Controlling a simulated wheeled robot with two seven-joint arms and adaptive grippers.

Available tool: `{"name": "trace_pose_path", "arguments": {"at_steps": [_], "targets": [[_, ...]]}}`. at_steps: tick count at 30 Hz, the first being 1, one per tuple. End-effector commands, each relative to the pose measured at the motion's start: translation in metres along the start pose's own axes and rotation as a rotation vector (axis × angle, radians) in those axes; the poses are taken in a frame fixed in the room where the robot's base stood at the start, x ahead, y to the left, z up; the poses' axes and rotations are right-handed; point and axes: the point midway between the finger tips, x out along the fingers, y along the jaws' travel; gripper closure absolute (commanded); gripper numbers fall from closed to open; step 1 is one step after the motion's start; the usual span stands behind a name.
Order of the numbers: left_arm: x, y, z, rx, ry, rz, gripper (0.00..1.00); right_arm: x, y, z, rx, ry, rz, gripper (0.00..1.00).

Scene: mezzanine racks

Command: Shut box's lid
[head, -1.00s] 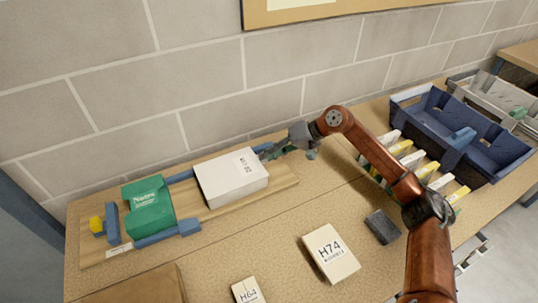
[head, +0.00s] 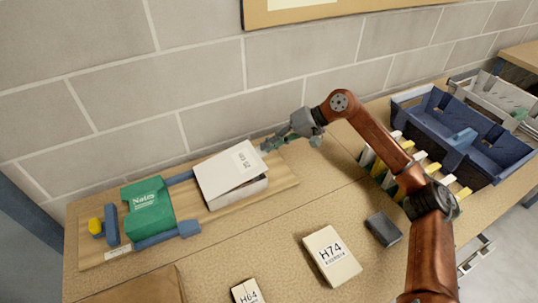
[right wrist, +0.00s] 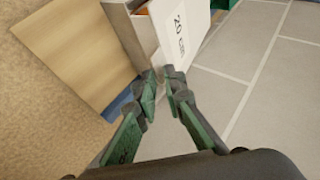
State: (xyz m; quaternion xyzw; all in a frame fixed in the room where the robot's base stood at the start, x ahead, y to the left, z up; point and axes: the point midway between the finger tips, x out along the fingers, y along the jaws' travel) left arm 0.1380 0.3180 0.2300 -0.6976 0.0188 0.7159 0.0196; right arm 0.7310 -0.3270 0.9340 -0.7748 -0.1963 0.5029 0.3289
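The white box (head: 247,193) sits on the wooden board, and its labelled lid (head: 222,171) is slightly raised. A dark gap shows between the lid and the box's front and right edges. In the right wrist view the box (right wrist: 120,18) and the lid (right wrist: 184,28) stand just beyond the fingertips. My right gripper (head: 268,145) is at the lid's far right corner. Its fingertips (right wrist: 161,82) are close together with a narrow gap, and whether they touch the lid is unclear. My left gripper is not in view.
A green box (head: 148,212) lies left on the board (head: 280,183), between blue clamp parts. Small boxes, including H74 (head: 331,255), and a dark block (head: 382,229) lie in front. A block wall rises behind the table.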

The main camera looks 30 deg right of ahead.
Motion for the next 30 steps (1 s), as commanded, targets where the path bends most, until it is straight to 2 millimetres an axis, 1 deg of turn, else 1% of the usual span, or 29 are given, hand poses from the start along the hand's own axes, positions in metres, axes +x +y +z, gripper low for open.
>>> {"name": "trace_pose_path", "arguments": {"at_steps": [1,3,8,11,18,20,22,23,26,29,30], "targets": [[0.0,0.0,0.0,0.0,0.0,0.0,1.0,-0.008,-0.009,-0.004,-0.003,0.005,-0.003,0.9],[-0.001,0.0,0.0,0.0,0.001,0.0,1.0,-0.015,-0.017,-0.007,-0.004,0.007,-0.006,0.9],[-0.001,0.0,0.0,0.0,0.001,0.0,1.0,-0.026,-0.03,-0.012,-0.004,0.011,-0.011,0.9],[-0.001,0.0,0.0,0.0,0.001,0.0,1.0,-0.028,-0.033,-0.013,-0.004,0.011,-0.012,0.9],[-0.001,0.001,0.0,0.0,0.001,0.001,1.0,-0.029,-0.034,-0.014,-0.005,0.012,-0.013,0.9],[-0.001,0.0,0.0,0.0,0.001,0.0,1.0,-0.029,-0.035,-0.013,-0.002,0.012,-0.015,0.94],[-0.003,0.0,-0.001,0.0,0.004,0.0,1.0,-0.026,-0.04,-0.012,0.021,0.013,-0.032,0.99],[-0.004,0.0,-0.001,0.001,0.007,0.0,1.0,-0.025,-0.045,-0.011,0.043,0.014,-0.047,1.0],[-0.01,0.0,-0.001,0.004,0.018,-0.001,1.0,-0.015,-0.073,-0.006,0.177,0.018,-0.136,1.0],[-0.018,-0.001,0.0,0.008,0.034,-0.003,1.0,-0.003,-0.114,0.001,0.408,0.006,-0.279,1.0],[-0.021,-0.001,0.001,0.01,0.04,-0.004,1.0,0.0,-0.131,0.004,0.519,-0.008,-0.345,1.0]]}}
